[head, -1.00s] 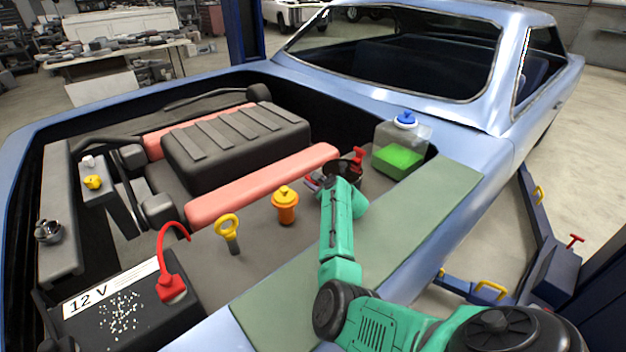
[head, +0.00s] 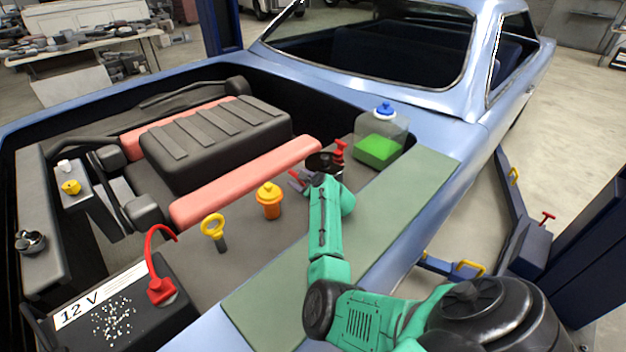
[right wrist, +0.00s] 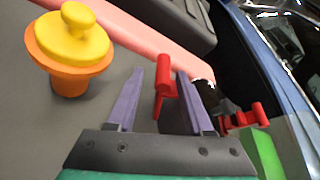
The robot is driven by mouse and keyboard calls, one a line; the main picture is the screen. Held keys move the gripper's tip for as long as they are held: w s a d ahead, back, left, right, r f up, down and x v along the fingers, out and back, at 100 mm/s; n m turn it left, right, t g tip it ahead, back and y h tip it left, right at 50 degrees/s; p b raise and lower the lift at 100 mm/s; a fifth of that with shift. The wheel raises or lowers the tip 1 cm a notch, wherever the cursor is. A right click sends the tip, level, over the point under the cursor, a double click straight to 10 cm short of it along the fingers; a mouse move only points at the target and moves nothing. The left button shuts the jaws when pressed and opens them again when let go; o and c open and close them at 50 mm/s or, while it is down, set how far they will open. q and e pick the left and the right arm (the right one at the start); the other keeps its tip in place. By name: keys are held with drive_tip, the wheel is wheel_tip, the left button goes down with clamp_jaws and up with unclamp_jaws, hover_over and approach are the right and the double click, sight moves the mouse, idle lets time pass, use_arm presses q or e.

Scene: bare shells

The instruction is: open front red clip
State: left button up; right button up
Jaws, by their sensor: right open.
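My right gripper (head: 306,178) is open at the end of the green arm, beside a black round part (head: 322,162) on the engine bay's right side. In the right wrist view, its two purple-grey fingers (right wrist: 172,78) stand either side of an upright red clip (right wrist: 164,88), apparently without closing on it. In the head view this clip is mostly hidden by the gripper. A second red clip (head: 340,151) stands behind the black part; red pieces also show at the right of the right wrist view (right wrist: 246,118). My left gripper is out of view.
An orange pot with a yellow cap (head: 269,202) and a yellow ring dipstick (head: 213,228) stand to the left. A tank of green fluid (head: 378,150) stands behind. A long pink cover (head: 245,182) lies beside the engine. A green mat (head: 400,195) covers the fender.

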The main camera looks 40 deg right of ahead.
drive_tip(key=p+v, duration=0.9)
drive_tip(key=v, duration=0.3)
drive_tip(key=shift+p, duration=0.35)
